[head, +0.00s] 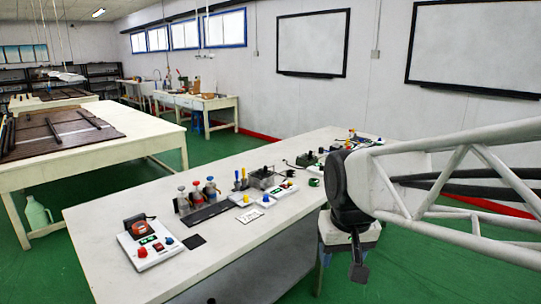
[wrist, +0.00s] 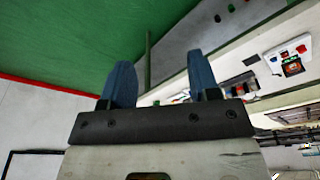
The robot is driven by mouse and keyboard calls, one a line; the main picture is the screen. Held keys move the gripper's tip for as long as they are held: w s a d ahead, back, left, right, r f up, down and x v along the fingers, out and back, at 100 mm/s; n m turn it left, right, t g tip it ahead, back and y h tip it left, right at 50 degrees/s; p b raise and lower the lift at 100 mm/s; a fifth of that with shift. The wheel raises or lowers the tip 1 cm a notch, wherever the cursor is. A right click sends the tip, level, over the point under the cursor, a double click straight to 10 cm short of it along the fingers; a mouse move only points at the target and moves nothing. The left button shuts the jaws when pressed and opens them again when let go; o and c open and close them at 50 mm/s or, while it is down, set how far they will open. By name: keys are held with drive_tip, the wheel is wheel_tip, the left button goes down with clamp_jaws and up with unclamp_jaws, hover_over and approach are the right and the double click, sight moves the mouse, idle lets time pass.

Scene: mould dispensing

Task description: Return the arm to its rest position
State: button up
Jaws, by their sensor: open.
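My gripper (wrist: 162,85) shows in the wrist view with two blue fingers spread well apart and nothing between them. In the head view my gripper (head: 358,268) hangs at the end of the arm, off the front right edge of the white workbench (head: 150,212), over the green floor. It touches nothing that I can see.
On the workbench stand a control box (head: 150,245) with red and blue buttons, a rack of bottles (head: 208,212), a grey metal block (head: 262,177) and several small devices. A second table (head: 95,157) is at the left. Floor around my gripper is clear.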

drive_tip(key=s+d+f, duration=0.2)
drive_tip(key=s, duration=0.3)
drive_tip(key=s+d+f+m, duration=0.1)
drive_tip(key=s+d+f, duration=0.1)
drive_tip(key=s, duration=0.4)
drive_tip(key=shift+s+d, duration=0.25)
drive_tip(key=shift+d, duration=0.3)
